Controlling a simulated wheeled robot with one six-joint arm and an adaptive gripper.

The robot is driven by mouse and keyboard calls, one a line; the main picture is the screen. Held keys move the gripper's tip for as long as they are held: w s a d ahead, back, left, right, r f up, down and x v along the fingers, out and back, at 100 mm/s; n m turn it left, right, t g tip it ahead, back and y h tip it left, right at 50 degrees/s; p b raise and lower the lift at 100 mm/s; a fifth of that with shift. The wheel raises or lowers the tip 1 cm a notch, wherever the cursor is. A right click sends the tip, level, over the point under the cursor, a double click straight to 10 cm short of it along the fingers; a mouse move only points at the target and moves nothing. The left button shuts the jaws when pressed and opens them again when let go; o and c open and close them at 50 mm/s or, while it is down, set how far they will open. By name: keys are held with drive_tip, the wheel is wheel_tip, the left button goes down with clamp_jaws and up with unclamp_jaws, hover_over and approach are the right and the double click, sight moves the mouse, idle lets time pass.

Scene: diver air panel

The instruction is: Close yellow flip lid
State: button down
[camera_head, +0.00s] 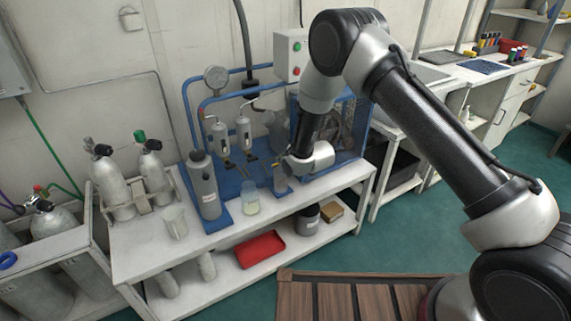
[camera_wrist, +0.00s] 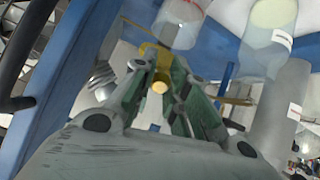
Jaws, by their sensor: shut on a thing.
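The yellow flip lid (camera_wrist: 156,52) shows in the wrist view as a small yellow piece between my fingertips, with a round yellow end (camera_wrist: 158,87) below it. My gripper (camera_wrist: 155,68) is shut on this yellow piece. The fingers hide much of it, so its hinge and angle cannot be told. In the head view my wrist reaches down over the blue panel at the back of the bench. The fingertips and the lid cannot be made out there.
A beaker of pale liquid (camera_head: 251,198) and a grey cylinder (camera_head: 204,187) stand left of my wrist. A blue pipe frame with a gauge (camera_head: 216,77) rises behind. Gas cylinders (camera_head: 113,187) stand at the left. A red tray (camera_head: 260,249) lies on the lower shelf.

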drive_tip(key=shift+w+a+r, duration=0.15)
drive_tip(key=shift+w+r, duration=0.1)
drive_tip(key=shift+r, duration=0.05)
drive_tip(key=c, duration=1.8)
unclamp_jaws()
drive_tip(key=o, duration=0.5)
drive_tip(key=shift+s+f, duration=0.1)
drive_tip(key=shift+f, duration=0.05)
drive_tip(key=shift+c, duration=0.2)
drive_tip(key=v, duration=1.2)
